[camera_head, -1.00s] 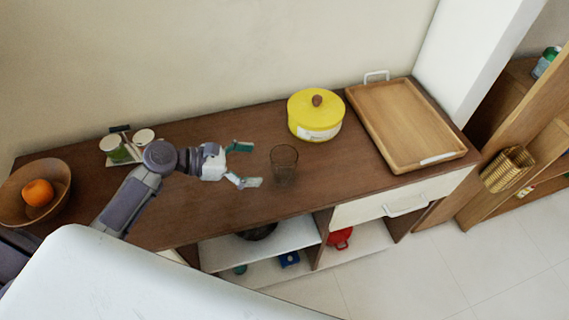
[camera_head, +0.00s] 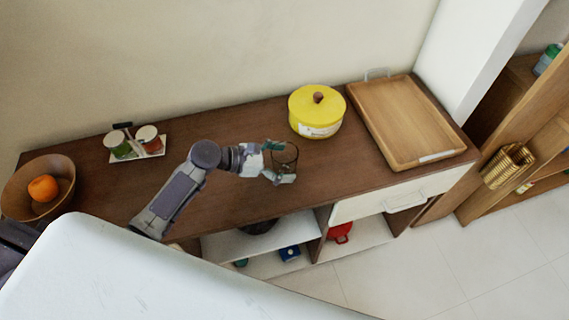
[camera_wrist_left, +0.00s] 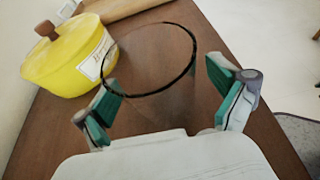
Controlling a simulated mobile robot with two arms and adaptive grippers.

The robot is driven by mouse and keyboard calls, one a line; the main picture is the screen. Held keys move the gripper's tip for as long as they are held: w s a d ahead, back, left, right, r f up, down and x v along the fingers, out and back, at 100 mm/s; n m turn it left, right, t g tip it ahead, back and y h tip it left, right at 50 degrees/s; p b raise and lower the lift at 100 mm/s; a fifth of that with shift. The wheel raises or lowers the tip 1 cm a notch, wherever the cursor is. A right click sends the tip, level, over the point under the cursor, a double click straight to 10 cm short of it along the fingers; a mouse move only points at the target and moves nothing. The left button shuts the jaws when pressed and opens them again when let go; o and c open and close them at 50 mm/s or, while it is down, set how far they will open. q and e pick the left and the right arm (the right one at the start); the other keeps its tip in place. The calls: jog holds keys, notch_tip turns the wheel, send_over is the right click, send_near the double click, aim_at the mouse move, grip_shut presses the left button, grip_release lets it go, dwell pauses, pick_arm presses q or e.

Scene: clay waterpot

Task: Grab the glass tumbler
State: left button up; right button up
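The glass tumbler (camera_head: 286,157) is clear with a dark rim and stands upright on the brown wooden counter (camera_head: 215,205). In the left wrist view the tumbler (camera_wrist_left: 150,62) lies between and ahead of the fingers, its round rim facing the camera. My left gripper (camera_head: 281,162) is open, with a finger on each side of the tumbler. In the left wrist view the teal finger pads of my left gripper (camera_wrist_left: 168,100) stand wide apart. I cannot tell whether either pad touches the glass. My right gripper is not in view.
A yellow lidded pot (camera_head: 316,113) stands just behind the tumbler, and a wooden tray (camera_head: 399,125) lies to its right. A spice jar set (camera_head: 137,144) and a wooden bowl (camera_head: 66,173) holding an orange (camera_head: 43,188) are at left. Open shelves lie below the counter's front edge.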

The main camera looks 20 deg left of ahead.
pick_arm(q)
jog(key=c, duration=1.3)
